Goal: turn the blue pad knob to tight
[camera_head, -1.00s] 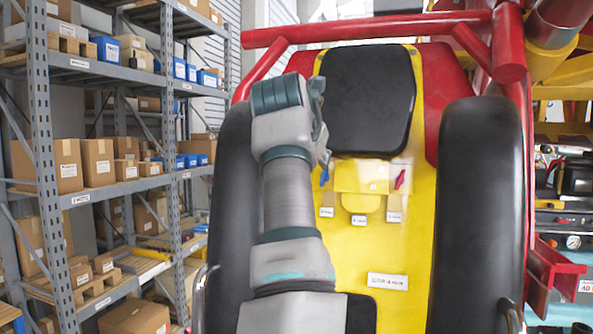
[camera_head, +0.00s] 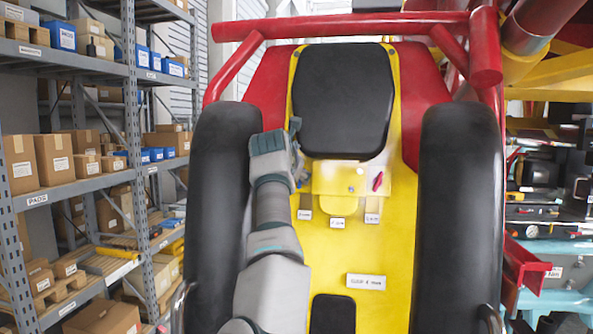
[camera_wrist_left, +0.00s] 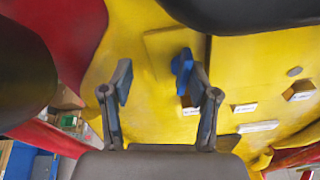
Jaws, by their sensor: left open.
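The blue pad knob (camera_wrist_left: 182,68) stands on the yellow panel (camera_wrist_left: 250,62) in the left wrist view. My left gripper (camera_wrist_left: 156,80) is open, its fingers pointing at the panel. The knob shows right beside the tip of the right-hand finger, toward the inner side; I cannot tell whether they touch. The space between the fingers looks empty. In the head view my left gripper (camera_head: 299,160) is at the left side of the yellow panel below the black headrest pad, and it hides the blue knob. My right gripper is not in view.
A red knob (camera_head: 377,181) sits to the right on the same panel, with small white labels (camera_head: 338,223) below. Black side pads (camera_head: 456,200) flank the seat, and a red bar (camera_head: 340,26) crosses above. Shelving with boxes (camera_head: 53,158) stands at the left.

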